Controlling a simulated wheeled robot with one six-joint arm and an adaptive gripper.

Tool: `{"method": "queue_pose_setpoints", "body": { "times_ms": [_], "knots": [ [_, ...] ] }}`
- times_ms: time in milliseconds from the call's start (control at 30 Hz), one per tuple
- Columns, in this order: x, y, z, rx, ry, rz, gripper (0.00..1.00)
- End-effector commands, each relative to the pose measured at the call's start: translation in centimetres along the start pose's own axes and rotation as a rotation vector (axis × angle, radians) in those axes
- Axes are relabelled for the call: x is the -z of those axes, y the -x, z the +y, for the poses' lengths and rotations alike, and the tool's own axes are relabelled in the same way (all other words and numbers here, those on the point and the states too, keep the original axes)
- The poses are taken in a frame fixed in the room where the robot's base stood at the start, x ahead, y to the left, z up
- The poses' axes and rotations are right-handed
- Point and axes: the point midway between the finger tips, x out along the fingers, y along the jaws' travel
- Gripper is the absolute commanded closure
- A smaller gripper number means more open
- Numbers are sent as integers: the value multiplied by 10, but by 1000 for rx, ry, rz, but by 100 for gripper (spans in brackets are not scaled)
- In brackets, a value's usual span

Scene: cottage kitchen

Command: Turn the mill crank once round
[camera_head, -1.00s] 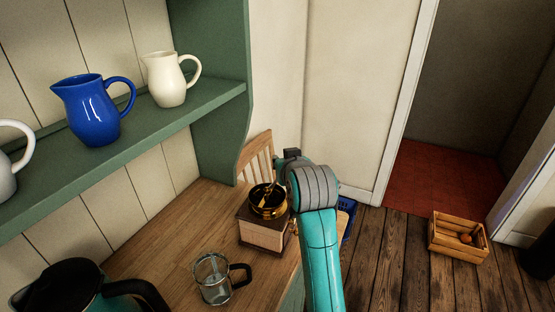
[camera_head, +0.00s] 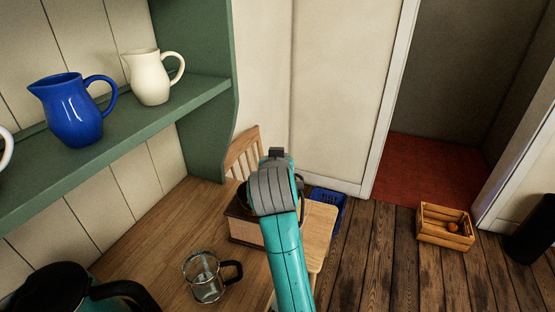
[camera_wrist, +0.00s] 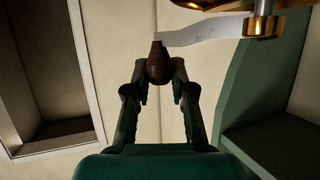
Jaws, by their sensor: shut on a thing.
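The mill (camera_head: 243,231) is a wooden box with a pale front, standing at the right end of the wooden counter. My arm hides most of its brass top in the head view. In the wrist view, the flat silver crank arm (camera_wrist: 205,32) runs from a brass hub (camera_wrist: 263,24) at top right to a dark brown knob (camera_wrist: 158,66). My gripper (camera_wrist: 160,76) is shut on this knob, one finger on each side. The fingers themselves are hidden in the head view.
A glass with a black handle (camera_head: 206,278) and a dark kettle (camera_head: 60,292) stand on the counter (camera_head: 165,225). A blue jug (camera_head: 73,112) and cream jug (camera_head: 150,78) sit on the green shelf (camera_head: 190,98). A chair (camera_head: 242,152) is behind the mill. A wooden crate (camera_head: 443,238) is on the floor.

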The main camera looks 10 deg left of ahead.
Motion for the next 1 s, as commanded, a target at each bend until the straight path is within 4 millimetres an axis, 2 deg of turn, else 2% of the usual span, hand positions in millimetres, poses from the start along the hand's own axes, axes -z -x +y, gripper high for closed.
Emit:
{"method": "queue_pose_setpoints", "body": {
  "times_ms": [67,100,167,200,567,767,1000],
  "knots": [
    [-1,0,0,0,1,-3,100],
    [-1,0,0,0,1,-2,67],
    [-1,0,0,0,1,-2,52],
    [-1,0,0,0,1,-2,50],
    [0,4,0,1,1,0,50],
    [0,33,0,2,1,1,50],
    [0,81,-1,3,0,1,50]
  ]
}}
